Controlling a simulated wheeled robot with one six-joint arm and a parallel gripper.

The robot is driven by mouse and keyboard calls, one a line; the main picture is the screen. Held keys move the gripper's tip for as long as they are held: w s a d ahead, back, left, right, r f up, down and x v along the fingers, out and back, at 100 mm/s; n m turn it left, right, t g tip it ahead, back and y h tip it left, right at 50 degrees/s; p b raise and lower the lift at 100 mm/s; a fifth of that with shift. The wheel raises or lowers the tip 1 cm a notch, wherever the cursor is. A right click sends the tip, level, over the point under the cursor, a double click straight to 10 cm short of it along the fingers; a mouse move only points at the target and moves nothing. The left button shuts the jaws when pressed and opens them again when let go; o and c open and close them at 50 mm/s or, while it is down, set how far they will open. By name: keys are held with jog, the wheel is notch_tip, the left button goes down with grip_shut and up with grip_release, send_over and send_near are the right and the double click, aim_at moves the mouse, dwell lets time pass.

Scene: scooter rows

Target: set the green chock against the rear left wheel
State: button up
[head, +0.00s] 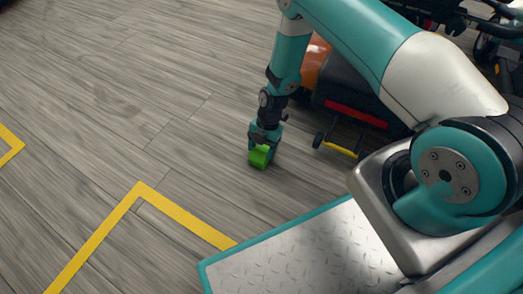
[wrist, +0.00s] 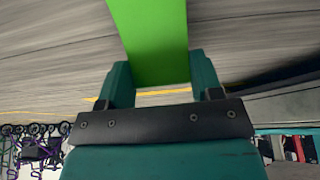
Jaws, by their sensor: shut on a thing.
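The green chock (head: 260,157) is held at the tip of my gripper (head: 265,140), low over the wood-look floor. Whether it touches the floor I cannot tell. In the wrist view the chock (wrist: 150,40) sits between the two teal fingers of my gripper (wrist: 160,85), which are shut on it. To the right of the gripper in the head view is an orange and black scooter (head: 345,85) with a red strip at its rear. A small dark wheel (head: 318,140) on a yellow bar shows beneath it. My arm covers part of the scooter, so its other wheels are hidden.
Yellow floor lines (head: 140,187) mark the floor at the lower left. More dark scooter parts (head: 485,45) stand at the upper right. The floor left of the gripper is clear. In the wrist view, purple-framed vehicles (wrist: 35,145) show at the lower left.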

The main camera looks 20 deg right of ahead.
jog(key=shift+r, duration=0.1)
jog(key=o, duration=1.2)
jog(key=shift+c, duration=0.2)
